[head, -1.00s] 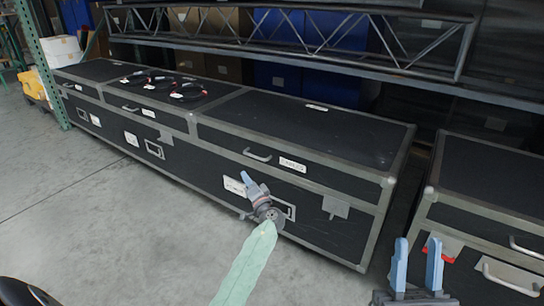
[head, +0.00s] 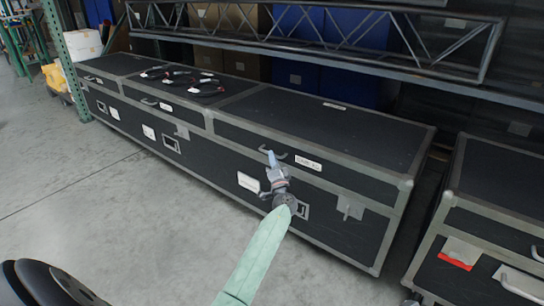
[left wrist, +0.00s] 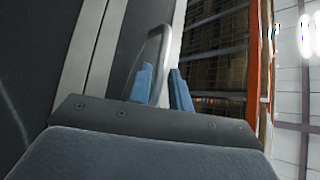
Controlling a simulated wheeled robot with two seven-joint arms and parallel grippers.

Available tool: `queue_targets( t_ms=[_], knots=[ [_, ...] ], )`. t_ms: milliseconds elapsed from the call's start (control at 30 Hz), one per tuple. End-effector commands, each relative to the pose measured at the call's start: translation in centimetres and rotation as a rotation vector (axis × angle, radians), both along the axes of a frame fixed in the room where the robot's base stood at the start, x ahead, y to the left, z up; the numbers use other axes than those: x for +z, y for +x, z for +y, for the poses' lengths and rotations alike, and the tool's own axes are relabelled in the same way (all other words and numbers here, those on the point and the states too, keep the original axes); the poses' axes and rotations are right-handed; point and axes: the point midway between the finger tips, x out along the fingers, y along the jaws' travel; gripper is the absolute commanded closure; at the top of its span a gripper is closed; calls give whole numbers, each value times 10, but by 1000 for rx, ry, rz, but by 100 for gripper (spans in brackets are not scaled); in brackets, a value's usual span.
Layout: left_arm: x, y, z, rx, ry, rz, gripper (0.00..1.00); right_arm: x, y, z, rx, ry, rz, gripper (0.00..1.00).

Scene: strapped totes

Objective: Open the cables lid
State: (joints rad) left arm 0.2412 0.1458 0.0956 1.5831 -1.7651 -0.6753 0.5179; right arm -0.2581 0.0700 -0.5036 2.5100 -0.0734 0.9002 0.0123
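A long black case with grey metal edging has three lid sections. The right lid (head: 330,125) is down, with a grey handle (head: 283,156) and a white label (head: 308,162) on its front, too small to read surely. My left gripper (head: 272,158) is at the handle's left end. In the left wrist view, the handle (left wrist: 158,48) runs between the two blue fingers of my left gripper (left wrist: 162,82). The fingers stand apart, with some room around the bar; firm contact does not show. My right gripper is out of view.
Coiled cables (head: 182,80) lie on the case's middle section. A second black case (head: 505,185) stands at the right, with a red-and-white tag (head: 460,253). A metal truss (head: 330,35) runs behind. Open concrete floor (head: 130,215) lies in front.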

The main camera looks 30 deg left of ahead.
Motion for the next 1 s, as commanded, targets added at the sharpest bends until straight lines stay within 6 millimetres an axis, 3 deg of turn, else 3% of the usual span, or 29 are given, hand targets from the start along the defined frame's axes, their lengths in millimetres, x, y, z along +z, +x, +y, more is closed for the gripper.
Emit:
queue_targets(
  t_ms=[200,533,667,1000],
  knots=[
    [8,13,13,0,0,0,80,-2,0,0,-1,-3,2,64],
    [9,16,16,0,0,1,80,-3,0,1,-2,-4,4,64],
    [9,15,16,0,0,1,100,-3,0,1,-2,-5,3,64],
    [10,16,16,0,0,3,100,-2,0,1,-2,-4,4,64]
  ],
)
